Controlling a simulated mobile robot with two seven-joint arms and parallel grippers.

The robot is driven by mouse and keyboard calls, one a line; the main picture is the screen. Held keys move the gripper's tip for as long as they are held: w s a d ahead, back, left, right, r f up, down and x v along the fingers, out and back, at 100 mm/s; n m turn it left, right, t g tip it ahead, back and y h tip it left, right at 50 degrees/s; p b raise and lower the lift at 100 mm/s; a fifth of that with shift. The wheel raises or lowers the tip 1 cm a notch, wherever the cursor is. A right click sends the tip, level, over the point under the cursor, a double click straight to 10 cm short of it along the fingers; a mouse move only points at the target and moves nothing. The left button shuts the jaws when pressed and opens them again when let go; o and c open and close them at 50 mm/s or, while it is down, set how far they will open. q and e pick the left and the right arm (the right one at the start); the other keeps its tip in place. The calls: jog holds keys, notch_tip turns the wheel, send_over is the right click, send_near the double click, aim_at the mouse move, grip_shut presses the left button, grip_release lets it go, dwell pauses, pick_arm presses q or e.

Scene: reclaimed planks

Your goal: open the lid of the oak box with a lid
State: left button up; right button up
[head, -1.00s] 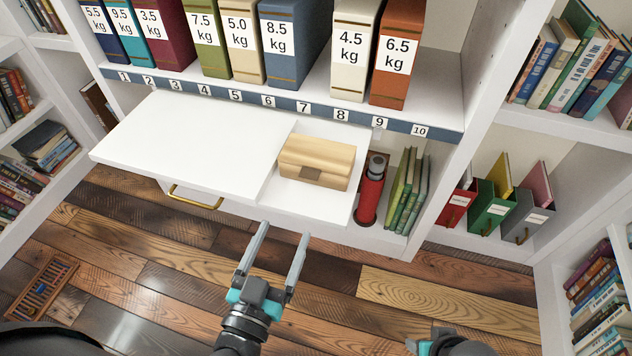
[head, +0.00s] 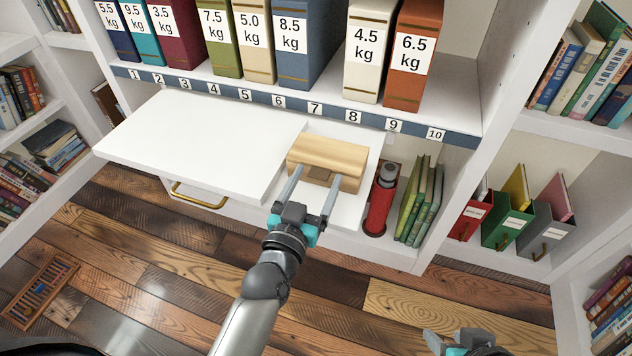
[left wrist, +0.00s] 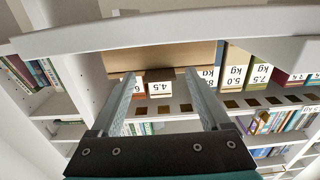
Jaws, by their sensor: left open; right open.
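The oak box (head: 332,154) stands on the right part of the white surface of the pulled-out drawer unit. Its lid is shut, and a small brown tab (head: 320,174) shows on its front. My left gripper (head: 315,176) is open at the front of the box, with one finger on each side of the tab. I cannot tell whether the fingers touch the box. In the left wrist view, a tan face that looks like the box (left wrist: 162,56) lies beyond the open fingers. My right gripper (head: 462,340) is open and empty at the bottom edge, away from the box.
A white panel (head: 200,140) covers the left part of the drawer unit, with a brass handle (head: 197,196) below. A red bottle (head: 381,200) and green books (head: 420,202) stand right of the box. A numbered shelf edge (head: 300,104) with heavy binders runs above and behind.

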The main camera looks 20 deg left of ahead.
pick_arm(q)
jog(key=shift+w, duration=0.2)
jog(key=shift+c, duration=0.2)
grip_shut()
dwell(0.4)
dwell(0.8)
